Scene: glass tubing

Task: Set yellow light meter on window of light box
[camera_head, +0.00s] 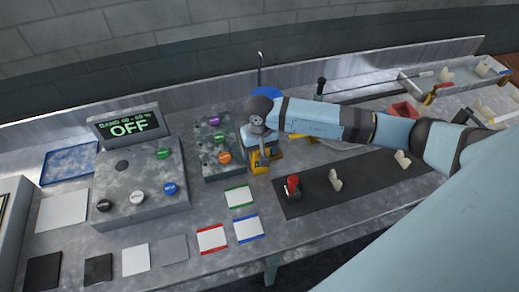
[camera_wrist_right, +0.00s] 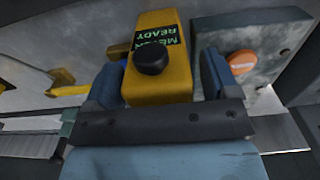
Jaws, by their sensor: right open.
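The yellow light meter (camera_wrist_right: 172,84) has a green "METER READY" screen and a black knob. It stands between the two fingers of my right gripper (camera_wrist_right: 159,76), which is open around it; whether either finger touches it I cannot tell. In the head view the meter (camera_head: 260,168) is mostly hidden under my right gripper (camera_head: 262,156), just right of the grey knob box. The light box (camera_head: 140,206) is at the left, with a display reading "OFF". A dark round spot (camera_head: 122,166) on its top looks like the window; nothing covers it. My left gripper is out of view.
The grey box (camera_head: 222,172) with purple, green and orange knobs stands between meter and light box. Coloured-edged cards (camera_head: 212,239) lie in front. A dark mat (camera_head: 322,202) with a red-topped item (camera_head: 293,186) lies right. A blue tray (camera_head: 69,163) is far left.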

